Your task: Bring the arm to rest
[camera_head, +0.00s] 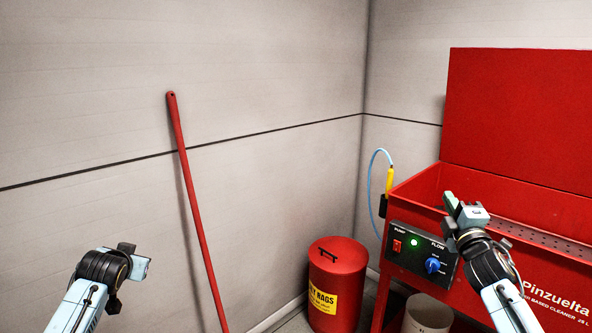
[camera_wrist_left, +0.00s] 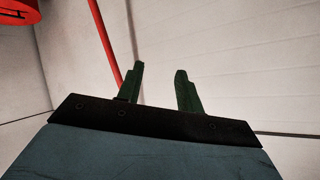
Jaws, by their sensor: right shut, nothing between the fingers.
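My right gripper (camera_head: 450,200) is shut and empty. Its green fingers point up and away, in front of the red parts washer's basin (camera_head: 427,187) in the head view. Whether it touches the washer I cannot tell. My left gripper (camera_head: 139,267) is at the lower left of the head view, where its fingers are hidden. In the left wrist view its two dark green fingers (camera_wrist_left: 160,72) stand apart with nothing between them, so it is open and empty.
A red pole (camera_head: 190,190) leans on the pale wall. A red lidded rag can (camera_head: 337,280) stands near the corner. The washer carries a control box (camera_head: 422,252) with a lit green lamp and a blue knob. A pale bucket (camera_head: 428,314) sits below it.

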